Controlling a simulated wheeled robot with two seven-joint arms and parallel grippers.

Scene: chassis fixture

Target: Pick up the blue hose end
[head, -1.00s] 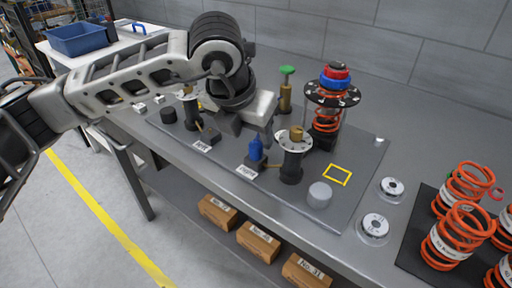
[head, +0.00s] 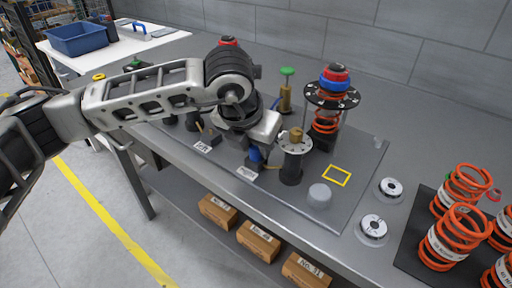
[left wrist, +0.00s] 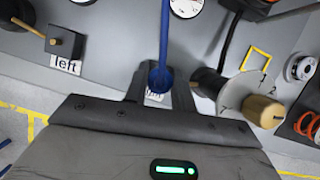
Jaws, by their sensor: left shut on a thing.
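The blue hose end (head: 255,155) is upright at the front middle of the grey fixture plate, behind a small white label. My left gripper (head: 258,146) reaches down over it and is shut on it. In the left wrist view, the blue hose end (left wrist: 160,78) sits between the two dark fingers of my left gripper (left wrist: 158,88), with a blue hose running up from it. The gripper hides its upper part in the head view; whether it still touches its holder cannot be told. My right gripper is not in view.
A post with a metal disc and brass top (head: 294,143) stands close to the right of my left gripper. A spring assembly (head: 328,110) and a green-topped post (head: 286,88) stand behind. A block with a "left" label (left wrist: 65,62) lies to the left. A yellow square outline (head: 337,175) is empty.

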